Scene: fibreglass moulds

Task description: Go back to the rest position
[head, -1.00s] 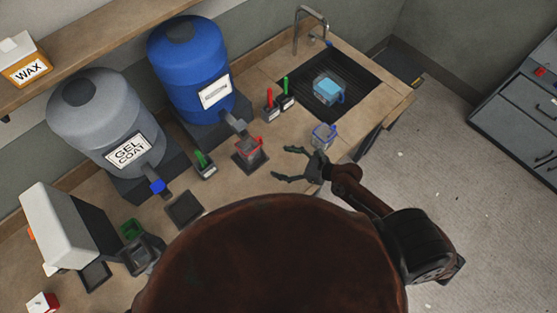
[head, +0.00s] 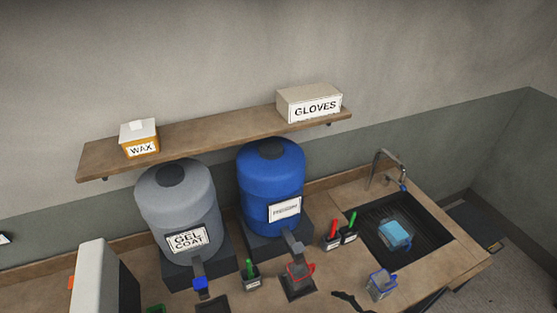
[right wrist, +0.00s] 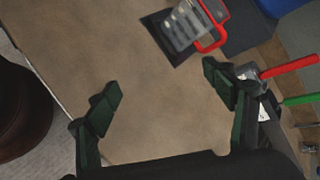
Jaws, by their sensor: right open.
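My right gripper (right wrist: 160,90) is open and empty above the bench in the right wrist view, its two dark fingers spread apart. In the head view only a dark fingertip of it shows at the bottom edge (head: 347,299). A red-handled clear cup (head: 300,272) stands under the blue drum's tap, and it also shows ahead of the fingers in the right wrist view (right wrist: 192,24), apart from them. A blue-handled clear cup (head: 381,284) stands on the bench near the sink. My left gripper is in neither view.
The grey gel coat drum (head: 176,212) and blue drum (head: 271,185) stand on the bench below a shelf (head: 210,133) with a wax box (head: 139,140) and gloves box (head: 309,104). The sink (head: 433,232) holds a blue item (head: 395,235). Red and green-handled tools (head: 341,233) stand beside it.

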